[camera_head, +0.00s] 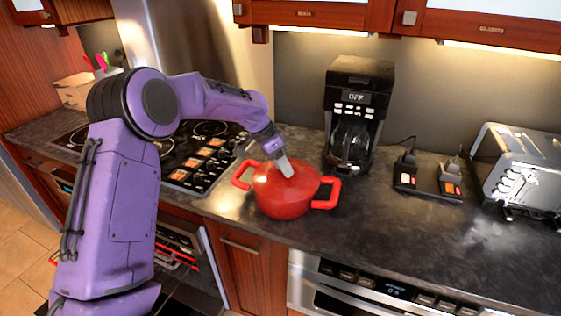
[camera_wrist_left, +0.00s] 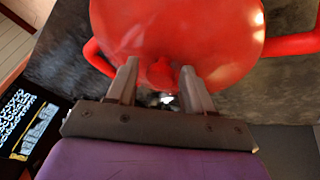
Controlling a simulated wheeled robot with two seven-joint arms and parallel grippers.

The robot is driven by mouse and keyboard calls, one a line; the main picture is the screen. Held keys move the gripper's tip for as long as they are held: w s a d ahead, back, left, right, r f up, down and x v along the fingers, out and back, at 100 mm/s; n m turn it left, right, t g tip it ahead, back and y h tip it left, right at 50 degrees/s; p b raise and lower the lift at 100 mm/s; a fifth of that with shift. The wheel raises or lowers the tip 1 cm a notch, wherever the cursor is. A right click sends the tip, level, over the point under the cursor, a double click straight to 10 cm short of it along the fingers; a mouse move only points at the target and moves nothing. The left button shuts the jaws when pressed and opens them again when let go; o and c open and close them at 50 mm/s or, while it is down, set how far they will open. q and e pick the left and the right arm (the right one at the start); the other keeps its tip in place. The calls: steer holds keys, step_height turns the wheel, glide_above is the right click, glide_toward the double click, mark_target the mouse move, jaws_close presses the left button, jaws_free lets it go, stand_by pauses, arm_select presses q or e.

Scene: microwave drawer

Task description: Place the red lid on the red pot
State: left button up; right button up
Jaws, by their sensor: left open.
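The red pot (camera_head: 284,208) stands on the dark counter, with a red handle on each side. The red lid (camera_head: 263,180) appears to lie over the top of the pot; I cannot tell if it is fully seated. My left gripper (camera_head: 287,170) reaches down to the lid from above. In the left wrist view the lid (camera_wrist_left: 150,28) fills the top, with the pot's handle (camera_wrist_left: 293,45) at the right. The fingers of my left gripper (camera_wrist_left: 160,73) are open, one on either side of the lid's knob (camera_wrist_left: 160,76). My right gripper is not in view.
A black coffee maker (camera_head: 352,112) stands just behind and right of the pot. A stovetop (camera_head: 190,165) lies to its left. A socket block (camera_head: 428,180) and a silver toaster (camera_head: 520,172) are at the right. The counter front right of the pot is clear.

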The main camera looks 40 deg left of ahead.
arm_select(q)
steer(key=shift+r, duration=0.45)
steer(key=v, duration=1.2)
steer(key=shift+b, duration=0.45)
